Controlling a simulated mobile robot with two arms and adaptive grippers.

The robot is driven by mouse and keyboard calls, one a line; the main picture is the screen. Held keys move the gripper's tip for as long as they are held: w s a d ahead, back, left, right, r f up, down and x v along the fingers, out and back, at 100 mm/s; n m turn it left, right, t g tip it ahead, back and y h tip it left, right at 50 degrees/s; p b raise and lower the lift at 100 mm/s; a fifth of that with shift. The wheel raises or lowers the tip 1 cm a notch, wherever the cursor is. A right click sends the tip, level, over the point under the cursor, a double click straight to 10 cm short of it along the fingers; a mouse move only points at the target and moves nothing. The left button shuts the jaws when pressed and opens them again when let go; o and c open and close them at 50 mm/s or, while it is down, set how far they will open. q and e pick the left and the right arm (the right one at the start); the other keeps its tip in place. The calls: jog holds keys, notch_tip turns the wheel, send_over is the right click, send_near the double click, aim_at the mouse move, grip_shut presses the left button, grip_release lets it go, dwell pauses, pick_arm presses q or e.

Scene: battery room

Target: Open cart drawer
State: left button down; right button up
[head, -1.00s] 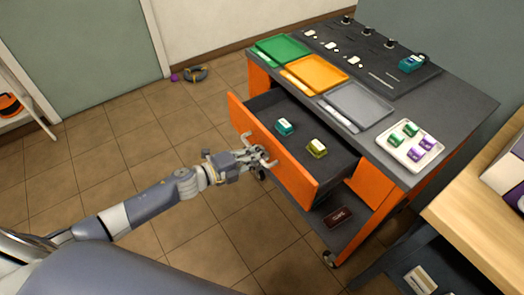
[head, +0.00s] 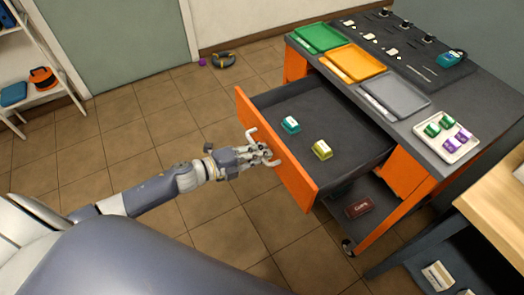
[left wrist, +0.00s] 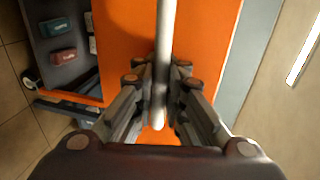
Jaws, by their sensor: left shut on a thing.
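The cart drawer (head: 300,112) has an orange front and a dark inside, and it stands pulled out of the orange and dark grey cart (head: 410,172). A teal-labelled block (head: 290,125) and a yellow-green block (head: 322,149) lie in it. My left gripper (head: 268,152) is at the outer face of the orange drawer front. In the left wrist view its fingers are closed around a pale bar handle (left wrist: 165,60) against the orange panel. My right gripper does not show.
The cart top holds green (head: 319,37), orange (head: 353,63) and grey (head: 394,96) trays and a white tray (head: 445,150) with several small blocks. A wooden table (head: 495,205) stands close at the right.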

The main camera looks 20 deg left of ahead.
pick_arm(q)
jog(key=shift+r, duration=0.1)
jog(key=c, duration=1.9)
grip_release()
jog(key=shift+c, duration=0.2)
jog(key=v, duration=1.2)
